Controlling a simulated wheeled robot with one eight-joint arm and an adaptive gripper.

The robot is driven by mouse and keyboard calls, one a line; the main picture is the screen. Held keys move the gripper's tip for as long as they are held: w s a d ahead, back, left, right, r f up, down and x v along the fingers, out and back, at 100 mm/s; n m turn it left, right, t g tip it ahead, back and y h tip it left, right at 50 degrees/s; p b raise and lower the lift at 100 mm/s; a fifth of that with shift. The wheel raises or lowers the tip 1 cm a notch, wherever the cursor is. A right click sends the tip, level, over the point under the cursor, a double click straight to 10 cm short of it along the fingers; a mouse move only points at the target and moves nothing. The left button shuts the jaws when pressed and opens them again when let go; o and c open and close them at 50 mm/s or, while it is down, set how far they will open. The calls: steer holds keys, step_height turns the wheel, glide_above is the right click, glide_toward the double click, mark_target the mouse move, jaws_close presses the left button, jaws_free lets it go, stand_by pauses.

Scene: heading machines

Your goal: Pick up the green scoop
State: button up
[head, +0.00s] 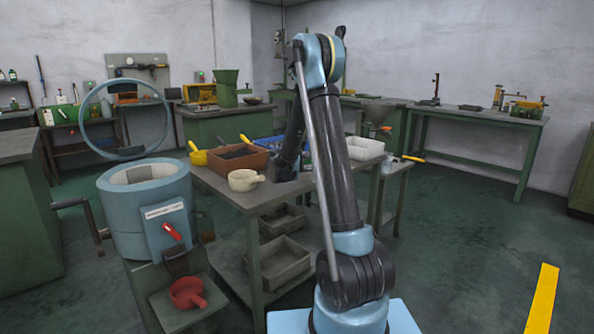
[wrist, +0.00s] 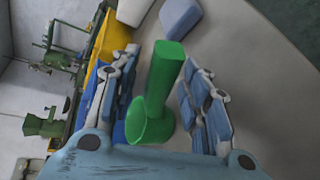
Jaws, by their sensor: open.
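The green scoop (wrist: 160,90) shows in the wrist view, with a thick upright handle and a round bowl at its lower end. It lies between the two spread fingers of my gripper (wrist: 163,62). The fingers stand to its left and right, and a gap shows on the right side of the handle. The left finger is close to the bowl, and I cannot tell whether they touch. In the head view I cannot make out the green scoop, and my arm covers part of the table there.
On the worktable (head: 216,183) stand a yellow scoop (head: 198,157), a brown bin (head: 238,160), a cream scoop (head: 243,180) and a white tray (head: 364,148). A blue machine (head: 148,205) with a red scoop (head: 187,292) is at the left.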

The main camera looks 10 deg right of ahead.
steer(key=shift+c, duration=0.4)
jaws_close()
